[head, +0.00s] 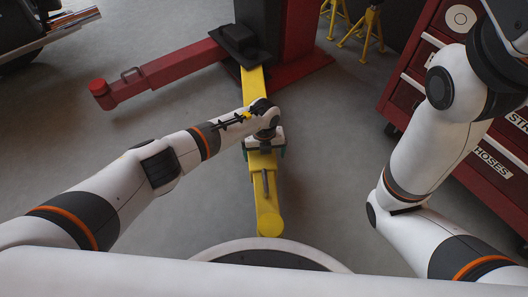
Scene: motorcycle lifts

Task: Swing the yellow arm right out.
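The yellow arm (254,85) runs from the black pivot block (238,40) at the foot of the red lift post towards me. Its rounded free end (270,224) lies just ahead of my base. A small grey bar handle (265,183) shows on its top, near the free end. My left gripper (263,150) points down over the middle of the yellow arm, with a teal finger part showing at each side of it. My wrist hides the fingers' contact, so I cannot tell whether they grip. My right gripper is out of view; only its arm shows at the right.
A red arm (172,68) with a handle extends left from the same red post (299,30). A red tool cabinet (437,80) stands at the right, and yellow stands (368,28) at the back. Grey floor is clear on both sides of the yellow arm.

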